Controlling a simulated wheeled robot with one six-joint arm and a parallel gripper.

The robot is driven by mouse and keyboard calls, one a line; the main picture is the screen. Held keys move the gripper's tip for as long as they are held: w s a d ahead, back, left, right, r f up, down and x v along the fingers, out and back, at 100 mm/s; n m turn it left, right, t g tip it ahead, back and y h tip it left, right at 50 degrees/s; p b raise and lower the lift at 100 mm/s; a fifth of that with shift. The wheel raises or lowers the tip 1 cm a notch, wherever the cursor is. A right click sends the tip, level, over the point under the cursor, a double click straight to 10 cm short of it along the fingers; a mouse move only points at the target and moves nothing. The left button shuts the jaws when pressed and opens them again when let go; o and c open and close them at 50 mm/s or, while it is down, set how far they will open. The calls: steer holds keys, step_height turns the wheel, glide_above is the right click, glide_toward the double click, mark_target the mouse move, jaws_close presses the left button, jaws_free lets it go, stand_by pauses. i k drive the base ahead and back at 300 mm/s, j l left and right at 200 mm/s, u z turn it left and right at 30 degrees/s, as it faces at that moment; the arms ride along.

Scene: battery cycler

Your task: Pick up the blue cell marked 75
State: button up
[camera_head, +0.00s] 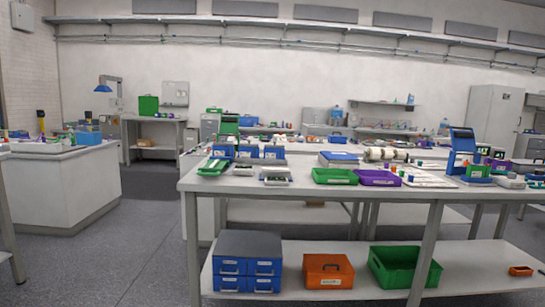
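I cannot pick out a blue cell marked 75; no such marking is readable at this distance. Small blue and coloured items, too small to identify, stand on the near workbench (300,185), among them a small blue piece (411,178) on a pale sheet right of the purple tray (378,178). A green tray (335,177) lies left of the purple tray. Small devices with blue parts (247,152) stand at the bench's left end. My gripper is not in view.
A blue upright device (462,148) stands on the bench's right part. The lower shelf holds a blue drawer unit (247,262), an orange case (328,271) and a green crate (402,268). A white counter (65,190) stands left. Grey floor (140,245) between is clear.

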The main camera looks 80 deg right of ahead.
mark_target(246, 152)
steer(key=z, duration=2.15)
